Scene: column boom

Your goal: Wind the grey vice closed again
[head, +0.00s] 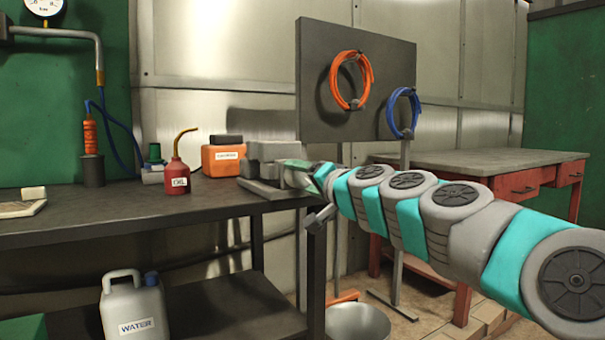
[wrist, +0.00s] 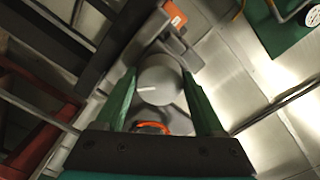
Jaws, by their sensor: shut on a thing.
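The grey vice (head: 268,168) stands at the right end of the dark workbench. My gripper (head: 310,172) reaches it from the right, at the vice's right-hand end. In the wrist view, a round grey knob (wrist: 160,80) with a white line mark sits between the green fingers of my gripper. My gripper is shut on this knob, one finger on each side. The white line lies nearly level in that view. Part of the vice body (wrist: 172,42) shows beyond the knob. The gap between the vice's jaws cannot be made out clearly.
A red oil can (head: 176,181) and an orange container (head: 222,160) stand left of the vice on the workbench (head: 120,208). A grey board (head: 330,75) with orange and blue coils stands behind. A red table (head: 480,161) is at the right, a metal bucket (head: 358,323) below.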

